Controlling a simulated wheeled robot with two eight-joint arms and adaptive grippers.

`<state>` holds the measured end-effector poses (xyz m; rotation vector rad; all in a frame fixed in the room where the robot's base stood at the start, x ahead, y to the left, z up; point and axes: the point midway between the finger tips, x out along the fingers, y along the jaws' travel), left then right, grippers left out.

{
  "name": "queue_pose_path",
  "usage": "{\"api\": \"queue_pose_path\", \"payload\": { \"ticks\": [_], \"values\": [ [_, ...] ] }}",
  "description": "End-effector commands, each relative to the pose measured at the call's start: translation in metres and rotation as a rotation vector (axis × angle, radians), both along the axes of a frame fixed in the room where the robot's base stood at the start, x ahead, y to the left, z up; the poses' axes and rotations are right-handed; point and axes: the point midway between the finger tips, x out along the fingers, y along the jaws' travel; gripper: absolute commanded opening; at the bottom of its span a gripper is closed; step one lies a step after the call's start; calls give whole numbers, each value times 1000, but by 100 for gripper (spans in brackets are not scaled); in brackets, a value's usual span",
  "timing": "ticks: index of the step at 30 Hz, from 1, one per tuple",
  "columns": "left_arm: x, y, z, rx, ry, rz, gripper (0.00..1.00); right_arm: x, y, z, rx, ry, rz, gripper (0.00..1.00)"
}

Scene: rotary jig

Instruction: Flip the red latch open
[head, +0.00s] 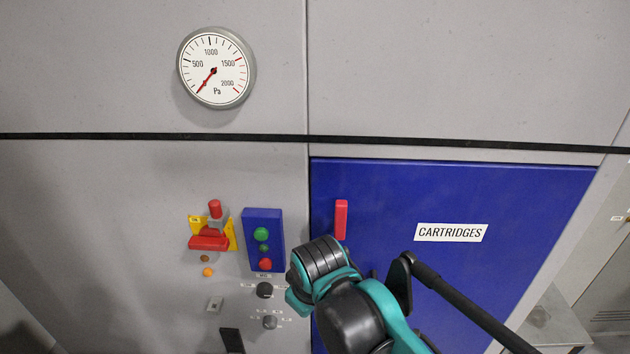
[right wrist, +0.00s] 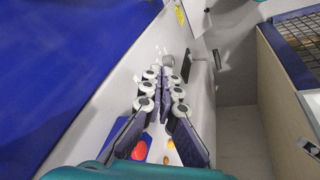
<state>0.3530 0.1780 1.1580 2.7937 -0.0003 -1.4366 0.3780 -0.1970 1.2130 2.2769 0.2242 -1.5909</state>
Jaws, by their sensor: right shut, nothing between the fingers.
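The red latch (head: 341,219) is a short upright red bar on the left edge of the blue door (head: 540,215) marked CARTRIDGES. My right arm covers the area just below the latch in the head view, and its fingers are hidden there. In the right wrist view my right gripper (right wrist: 167,68) is shut and empty, its fingers converging in front of the grey panel. The latch cannot be made out in the right wrist view, so contact cannot be told. My left gripper is not in view.
Left of the door are a blue button box (head: 250,255), a red handle (head: 209,241) on a yellow plate (head: 232,236), and dark knobs (head: 264,290). A round gauge (head: 213,70) is above. A black fixture (right wrist: 190,66) sticks out beyond my fingers.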

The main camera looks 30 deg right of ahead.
Motion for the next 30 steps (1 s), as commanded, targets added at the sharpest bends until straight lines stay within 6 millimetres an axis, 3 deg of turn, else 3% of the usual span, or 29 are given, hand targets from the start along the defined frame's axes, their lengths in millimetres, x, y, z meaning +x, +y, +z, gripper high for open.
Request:
{"api": "queue_pose_path", "payload": {
  "ticks": [1, 3, 18, 24, 30],
  "values": [
    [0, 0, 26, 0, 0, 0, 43, 5, -2, 34, -20, 29, 31, 0],
    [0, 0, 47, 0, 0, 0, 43, 9, -6, 63, -51, 78, 83, 0],
    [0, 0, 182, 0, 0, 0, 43, 39, -31, 257, -191, 427, 459, 0],
    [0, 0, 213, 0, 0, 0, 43, 46, -37, 302, -205, 523, 562, 0],
    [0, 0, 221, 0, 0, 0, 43, 48, -40, 317, -208, 561, 603, 0]
  ]
}}
